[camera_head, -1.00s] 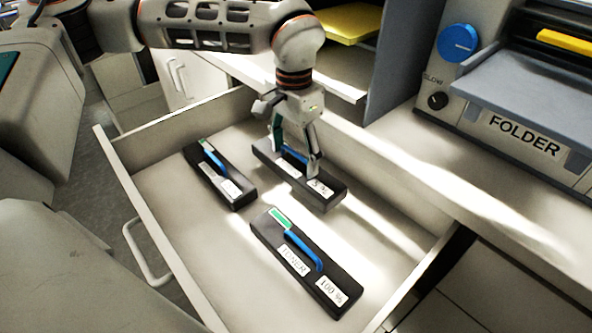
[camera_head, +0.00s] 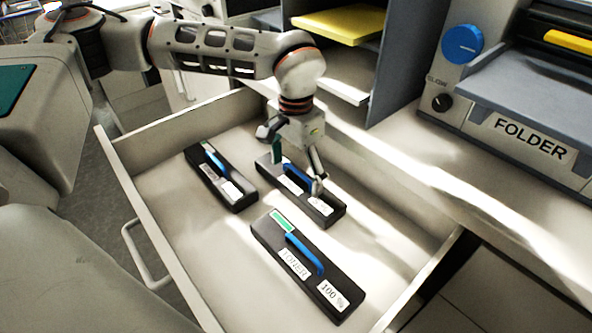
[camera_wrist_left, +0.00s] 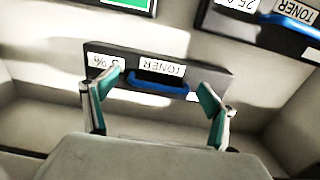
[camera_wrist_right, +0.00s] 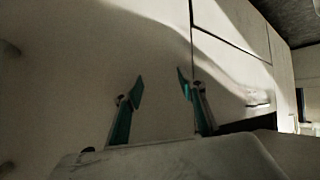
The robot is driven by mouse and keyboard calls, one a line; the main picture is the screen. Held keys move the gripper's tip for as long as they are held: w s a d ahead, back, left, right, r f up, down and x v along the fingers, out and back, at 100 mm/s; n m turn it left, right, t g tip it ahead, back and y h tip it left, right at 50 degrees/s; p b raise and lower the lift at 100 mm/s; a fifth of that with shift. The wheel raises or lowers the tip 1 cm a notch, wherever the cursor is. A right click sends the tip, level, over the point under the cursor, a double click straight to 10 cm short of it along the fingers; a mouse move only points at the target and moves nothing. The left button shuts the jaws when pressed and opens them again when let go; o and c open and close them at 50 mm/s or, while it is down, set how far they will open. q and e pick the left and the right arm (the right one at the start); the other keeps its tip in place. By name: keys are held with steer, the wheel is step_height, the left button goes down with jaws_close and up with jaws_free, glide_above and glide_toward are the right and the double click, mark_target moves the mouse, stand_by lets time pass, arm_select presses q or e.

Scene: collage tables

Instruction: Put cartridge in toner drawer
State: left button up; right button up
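A black toner cartridge (camera_head: 324,212) with a blue handle and white labels lies at the back of the open drawer (camera_head: 165,245). My left gripper (camera_head: 298,168) reaches down over it, one finger beside each end of the handle. In the left wrist view the fingers (camera_wrist_left: 161,78) are spread, with small gaps visible beside the handle of this cartridge (camera_wrist_left: 220,77); contact is hard to judge. A cartridge marked 100 % (camera_head: 265,242) lies at the drawer's front, and another (camera_head: 238,204) lies at its left. My right gripper (camera_wrist_right: 161,78) is open and empty.
A grey folder machine (camera_head: 480,118) stands on the counter at right. A shelf unit holding a yellow stack (camera_head: 340,24) stands behind the drawer. The drawer walls surround the cartridges, with bare floor between them. White cabinet fronts (camera_wrist_right: 235,35) show in the right wrist view.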

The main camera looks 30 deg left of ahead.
mark_target(296, 173)
arm_select(q)
step_height(296, 173, up, 12)
steer(key=p, duration=0.3)
steer(key=shift+p, duration=0.3)
arm_select(e)
steer(key=shift+s+a+r, duration=0.25)
steer(key=shift+r, duration=0.25)
steer(key=shift+s+a+r, duration=0.2)
steer(key=shift+r, duration=0.3)
steer(key=shift+w+d+r, duration=0.1)
steer(key=shift+w+r, duration=0.1)
steer(key=shift+w, duration=0.05)
